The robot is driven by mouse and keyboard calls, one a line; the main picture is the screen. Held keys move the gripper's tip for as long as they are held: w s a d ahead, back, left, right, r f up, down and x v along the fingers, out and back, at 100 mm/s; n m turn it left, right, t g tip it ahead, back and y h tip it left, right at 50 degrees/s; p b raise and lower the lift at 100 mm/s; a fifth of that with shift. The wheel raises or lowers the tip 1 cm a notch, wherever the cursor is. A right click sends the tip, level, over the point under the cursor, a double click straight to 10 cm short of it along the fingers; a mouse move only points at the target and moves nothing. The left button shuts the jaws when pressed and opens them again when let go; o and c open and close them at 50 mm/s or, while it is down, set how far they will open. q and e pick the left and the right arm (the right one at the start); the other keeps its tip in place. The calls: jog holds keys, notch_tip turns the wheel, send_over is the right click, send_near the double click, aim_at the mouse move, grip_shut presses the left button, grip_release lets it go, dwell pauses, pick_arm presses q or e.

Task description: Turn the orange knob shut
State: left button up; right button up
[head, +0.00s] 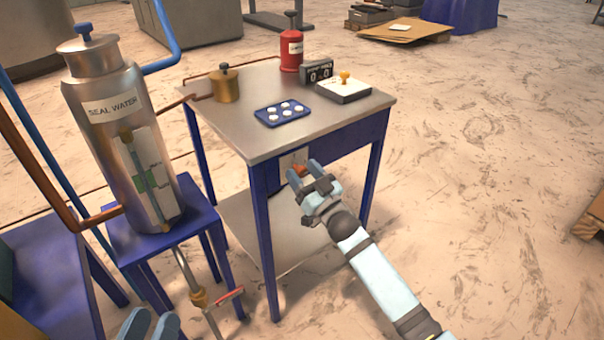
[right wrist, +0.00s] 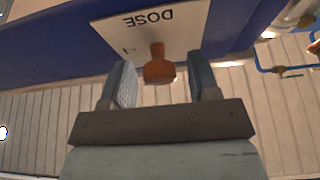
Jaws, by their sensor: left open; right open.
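The orange knob (right wrist: 159,66) sits on a pale plate (right wrist: 150,28) marked DOSE, on the blue front of the table. In the right wrist view it lies between the two fingers of my right gripper (right wrist: 160,85), with a gap on each side. In the head view my right gripper (head: 305,178) is open at the table's front, and the knob (head: 299,170) shows partly behind its fingers. My left gripper (head: 148,325) is open at the bottom edge, well away from the knob and partly cut off.
The metal table (head: 262,145) carries a blue tray (head: 282,113), a brass pot (head: 225,85), a red canister (head: 291,52) and a box with a yellow knob (head: 344,88). A steel SEAL WATER tank (head: 105,85) stands at left on a blue stand.

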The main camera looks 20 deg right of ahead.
jog(key=shift+w+a+r, duration=0.1)
jog(key=shift+w+r, duration=0.05)
jog(key=shift+w, duration=0.1)
jog(key=c, duration=0.9)
